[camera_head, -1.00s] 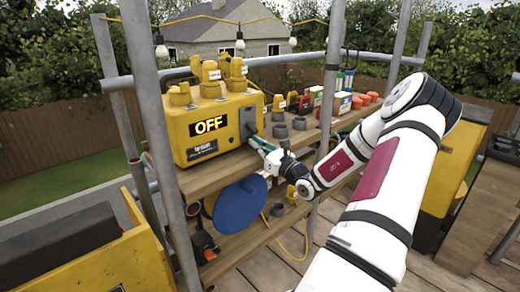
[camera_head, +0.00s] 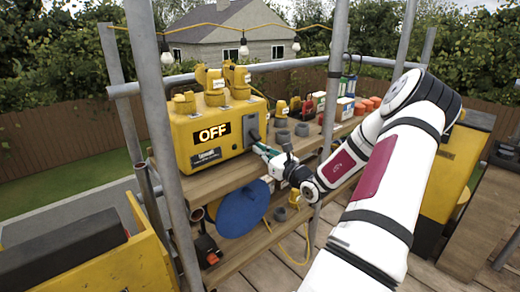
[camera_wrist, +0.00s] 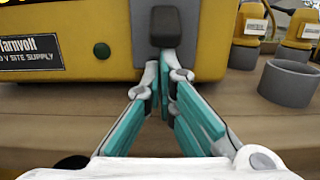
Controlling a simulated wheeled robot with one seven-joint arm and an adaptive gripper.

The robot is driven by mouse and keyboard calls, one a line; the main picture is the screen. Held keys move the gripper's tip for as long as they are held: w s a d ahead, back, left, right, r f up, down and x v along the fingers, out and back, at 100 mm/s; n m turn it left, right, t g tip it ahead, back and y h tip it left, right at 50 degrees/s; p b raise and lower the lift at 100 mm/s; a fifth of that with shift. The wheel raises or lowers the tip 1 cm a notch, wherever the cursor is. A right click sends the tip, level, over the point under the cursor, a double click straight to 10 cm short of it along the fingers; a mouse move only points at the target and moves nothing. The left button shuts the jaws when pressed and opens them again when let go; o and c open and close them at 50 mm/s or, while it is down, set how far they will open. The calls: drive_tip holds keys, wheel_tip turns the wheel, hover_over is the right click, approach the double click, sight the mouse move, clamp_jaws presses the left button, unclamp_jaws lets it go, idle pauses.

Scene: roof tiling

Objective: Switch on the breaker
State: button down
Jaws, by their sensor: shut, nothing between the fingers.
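The breaker is a yellow supply box (camera_head: 190,150) on the upper wooden shelf, with a lit display (camera_head: 214,132) reading OFF. A dark grey switch plate (camera_head: 252,127) is on its right end. In the wrist view the dark switch lever (camera_wrist: 166,28) hangs down at the top middle of the yellow box (camera_wrist: 100,25). My gripper (camera_head: 258,149) is at the lower end of the switch. In the wrist view my gripper's teal fingers (camera_wrist: 165,85) are closed together with nothing between them, their tips just below the lever. I cannot tell whether they touch it.
Grey cups (camera_head: 282,137) stand right of the box, and one (camera_wrist: 289,82) is close on the right in the wrist view. Scaffold poles (camera_head: 157,100) stand in front of the shelf. A blue disc (camera_head: 242,208) hangs below it.

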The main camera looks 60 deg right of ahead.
sight(259, 140)
drive_tip(key=shift+s+a+r+g+p, duration=0.15)
drive_tip(key=shift+r+g+p, duration=0.2)
drive_tip(key=shift+p, duration=0.55)
drive_tip(key=g+p, duration=0.1)
drive_tip(key=p, duration=0.1)
drive_tip(key=s+r+g+y+p, duration=0.1)
drive_tip(key=p, duration=0.1)
drive_tip(key=shift+r+p, duration=0.25)
drive_tip(key=shift+p, duration=0.15)
drive_tip(key=r+g+p, duration=0.1)
drive_tip(key=g+p, duration=0.1)
drive_tip(key=p, duration=0.1)
drive_tip(key=r+g+p, duration=0.1)
drive_tip(key=p, duration=0.2)
drive_tip(key=shift+s+a+r+g+y, duration=0.15)
drive_tip(key=shift+s+a+g+y, duration=0.05)
drive_tip(key=shift+s+g+y, duration=0.2)
drive_tip(key=shift+p, duration=0.35)
drive_tip(key=shift+d+f, duration=0.1)
drive_tip(key=shift+f, duration=0.25)
drive_tip(key=shift+r, duration=0.15)
drive_tip(key=shift+r, duration=0.7)
